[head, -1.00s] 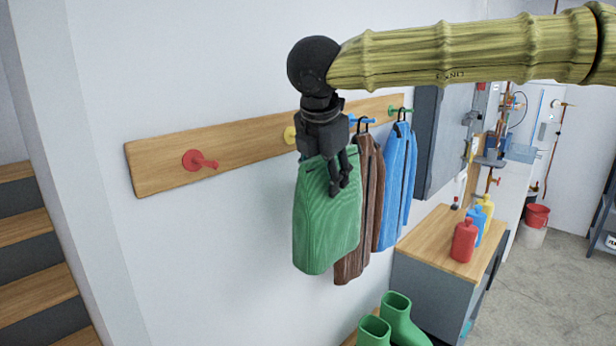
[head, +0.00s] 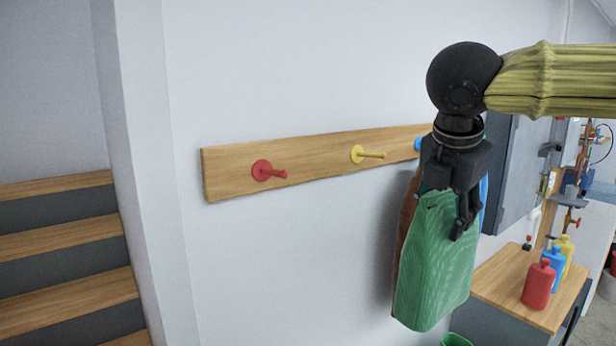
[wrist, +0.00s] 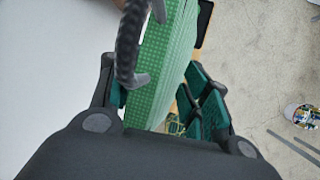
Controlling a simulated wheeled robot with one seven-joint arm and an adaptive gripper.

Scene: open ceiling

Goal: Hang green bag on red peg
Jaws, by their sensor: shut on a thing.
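The green bag (head: 432,268) hangs below my gripper (head: 458,215) at the right of the head view. My gripper is shut on the bag's top, and the green bag also fills the middle of the wrist view (wrist: 165,70). A dark loop shows above the bag in the wrist view. The red peg (head: 268,171) sticks out near the left end of the wooden rail (head: 318,161) and is bare. The bag is well to the right of the red peg and lower than it.
A yellow peg (head: 368,154) is bare, between the red peg and my gripper. A blue peg (head: 418,144) and a brown bag (head: 406,215) are partly hidden behind my gripper and the green bag. A bench (head: 510,306) with bottles stands at right. Stairs (head: 65,260) are at left.

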